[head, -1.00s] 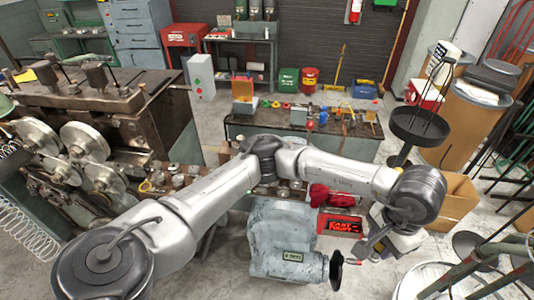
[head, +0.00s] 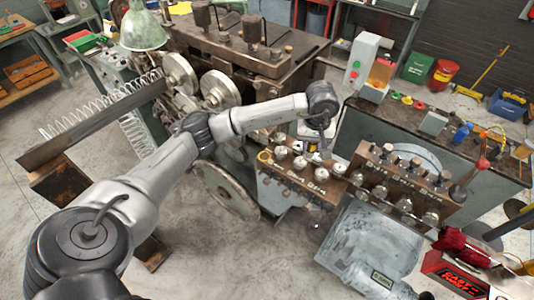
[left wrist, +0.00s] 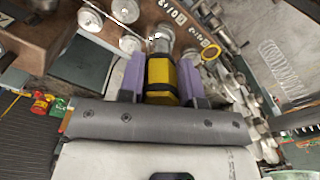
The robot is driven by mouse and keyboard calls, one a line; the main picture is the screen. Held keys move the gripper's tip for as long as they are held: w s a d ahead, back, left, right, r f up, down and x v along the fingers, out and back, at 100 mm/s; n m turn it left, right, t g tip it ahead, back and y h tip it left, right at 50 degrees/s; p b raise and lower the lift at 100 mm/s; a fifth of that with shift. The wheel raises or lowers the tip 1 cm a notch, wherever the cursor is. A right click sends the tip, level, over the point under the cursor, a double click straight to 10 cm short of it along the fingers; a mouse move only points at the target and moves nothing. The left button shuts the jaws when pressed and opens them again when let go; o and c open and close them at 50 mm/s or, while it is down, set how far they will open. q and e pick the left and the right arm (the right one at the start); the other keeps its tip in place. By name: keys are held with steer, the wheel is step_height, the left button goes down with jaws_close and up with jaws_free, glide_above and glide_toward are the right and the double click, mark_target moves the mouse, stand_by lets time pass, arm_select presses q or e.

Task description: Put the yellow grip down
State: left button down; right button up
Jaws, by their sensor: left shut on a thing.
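In the left wrist view, the yellow grip (left wrist: 161,72), with black bands, sits between the two purple fingers of my left gripper (left wrist: 162,80). The fingers are shut on it. A round metal knob (left wrist: 159,40) shows just past the grip's far end; I cannot tell whether they touch.
The spring coiler (head: 235,50) with its large rollers stands behind my left arm. A second knobbed block (head: 405,185) and a bench (head: 440,130) with small parts are to the right. A red box (head: 455,275) is at lower right. Bare floor lies at lower middle.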

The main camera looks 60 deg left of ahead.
arm_select(q)
steer(key=s+a+f+n, duration=0.1)
steer(key=a+f+n, duration=0.2)
steer(key=a, duration=0.4)
steer(key=p, duration=0.6)
glide_above(265, 157)
step_height(265, 157, down, 9)
steer(key=shift+f, duration=0.2)
steer(key=shift+a+f, duration=0.1)
steer(key=shift+f, duration=0.25)
arm_select(e)
steer(key=r, duration=0.6)
steer(key=shift+d, duration=0.25)
steer(key=shift+f, duration=0.1)
arm_select(q)
steer(key=shift+f+b, duration=0.15)
steer(key=shift+b, duration=0.25)
steer(key=c, duration=0.8)
jaws_free()
arm_select(e)
steer(key=shift+f, duration=0.15)
steer(key=shift+a, duration=0.1)
